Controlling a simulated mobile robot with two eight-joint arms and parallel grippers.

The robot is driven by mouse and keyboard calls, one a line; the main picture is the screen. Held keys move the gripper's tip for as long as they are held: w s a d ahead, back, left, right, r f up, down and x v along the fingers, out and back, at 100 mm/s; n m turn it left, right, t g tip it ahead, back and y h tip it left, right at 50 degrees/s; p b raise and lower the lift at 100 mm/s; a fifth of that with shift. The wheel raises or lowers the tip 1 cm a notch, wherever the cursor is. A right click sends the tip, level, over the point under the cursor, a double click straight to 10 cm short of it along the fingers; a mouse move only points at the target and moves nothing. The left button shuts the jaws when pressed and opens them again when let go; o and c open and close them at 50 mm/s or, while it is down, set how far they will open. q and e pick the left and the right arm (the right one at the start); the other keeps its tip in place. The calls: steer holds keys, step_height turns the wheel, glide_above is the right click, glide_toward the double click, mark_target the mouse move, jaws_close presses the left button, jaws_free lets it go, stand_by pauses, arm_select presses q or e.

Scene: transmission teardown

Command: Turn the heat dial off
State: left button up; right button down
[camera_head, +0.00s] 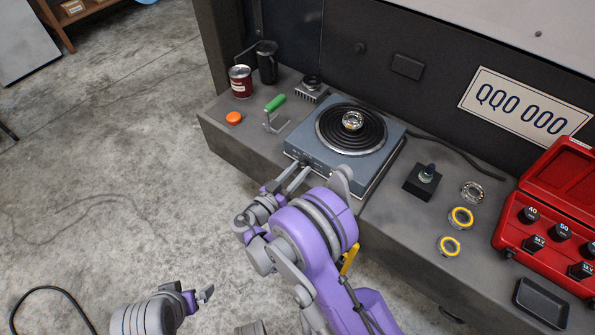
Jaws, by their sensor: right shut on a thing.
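A blue-grey hot plate (311,150) with a round black coil (352,142) sits on the grey bench. A metal bearing (352,120) lies on the coil. My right gripper (301,163) is at the hot plate's front face, near its left corner. It is shut on the heat dial, which the fingers largely hide, so its setting cannot be read. My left gripper (203,296) is low in the picture over the concrete floor, away from the bench. Its fingers are too small and edge-on to tell their opening.
A red can (240,82), black mug (267,62), orange button (233,118) and green-handled tool (275,103) stand left of the hot plate. To the right are a black block (421,186), bearing (472,191), yellow rings (461,217), a red case (550,210) and black tray (540,303).

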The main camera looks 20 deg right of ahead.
steer(key=n+b, duration=0.1)
steer(key=n, duration=0.2)
steer(key=shift+f+n, duration=0.1)
steer(key=shift+n, duration=0.3)
steer(key=n+b, duration=0.1)
steer(key=n, duration=0.3)
steer(key=shift+n, duration=0.3)
steer(key=n+b, duration=0.1)
steer(key=n, duration=0.7)
steer(key=shift+b, duration=0.4)
steer(key=n, duration=0.4)
steer(key=shift+n+b, duration=0.3)
steer(key=shift+b, duration=0.05)
steer(key=n, duration=0.3)
steer(key=shift+n, duration=0.3)
steer(key=n+b, duration=0.1)
steer(key=n, duration=0.7)
steer(key=shift+n, duration=0.3)
